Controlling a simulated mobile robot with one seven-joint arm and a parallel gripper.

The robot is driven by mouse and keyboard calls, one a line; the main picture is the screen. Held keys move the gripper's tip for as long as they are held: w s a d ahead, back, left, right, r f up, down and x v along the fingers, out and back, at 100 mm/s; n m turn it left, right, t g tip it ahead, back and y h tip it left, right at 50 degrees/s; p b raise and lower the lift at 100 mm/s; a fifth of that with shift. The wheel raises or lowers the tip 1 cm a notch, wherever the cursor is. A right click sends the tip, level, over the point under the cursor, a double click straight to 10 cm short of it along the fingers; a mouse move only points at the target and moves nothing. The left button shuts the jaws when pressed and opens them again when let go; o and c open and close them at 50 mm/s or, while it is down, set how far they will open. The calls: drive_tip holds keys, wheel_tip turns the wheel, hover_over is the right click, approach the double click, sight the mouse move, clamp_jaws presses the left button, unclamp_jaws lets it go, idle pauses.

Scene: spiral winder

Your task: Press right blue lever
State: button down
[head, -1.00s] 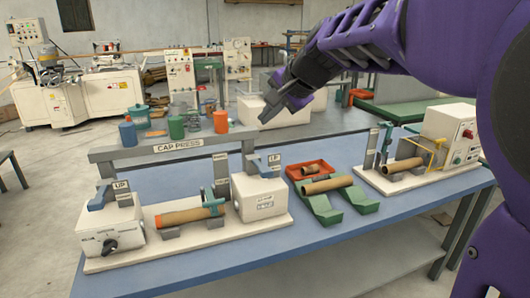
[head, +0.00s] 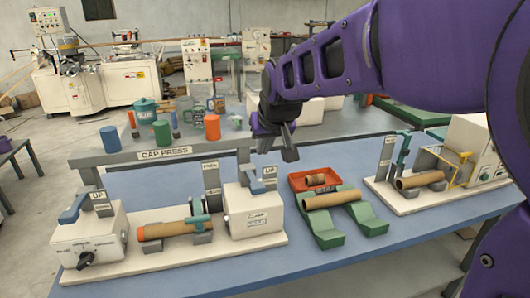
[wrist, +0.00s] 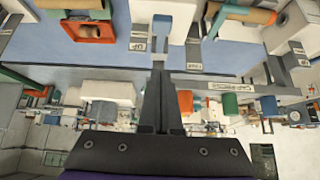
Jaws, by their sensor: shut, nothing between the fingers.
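The left blue lever (head: 75,208) is on the left white block (head: 90,240), also beside an "UP" sign. My gripper (head: 289,150) is shut and empty, pointing down, above and a little right of the right lever in the head view, apart from it. In the wrist view, my shut fingers (wrist: 158,75) point toward the upside-down "UP" sign (wrist: 137,45) and white block.
A brown tube (head: 165,231) lies between the two blocks. A grey rail with a "CAP PRESS" sign (head: 166,153) runs behind. To the right are a red tray (head: 296,183), a green cradle (head: 373,222) holding a tube, and another machine (head: 472,150).

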drive_tip(key=shift+f, duration=0.1)
idle(0.3)
hover_over(256, 183)
drive_tip(key=s, duration=0.2)
drive_tip(key=f, duration=0.5)
drive_tip(key=f+b, duration=0.1)
drive_tip(key=f, duration=0.2)
drive_tip(key=shift+w+d, duration=0.1)
drive_tip(key=shift+d, duration=0.15)
wheel_tip(256, 183, down, 3)
drive_tip(key=shift+f, duration=0.1)
drive_tip(key=shift+s+d+f, duration=0.1)
drive_tip(key=shift+s+f, duration=0.1)
drive_tip(key=shift+f, duration=0.15)
drive_tip(key=shift+w+f+b, duration=0.1)
drive_tip(key=shift+b, duration=0.25)
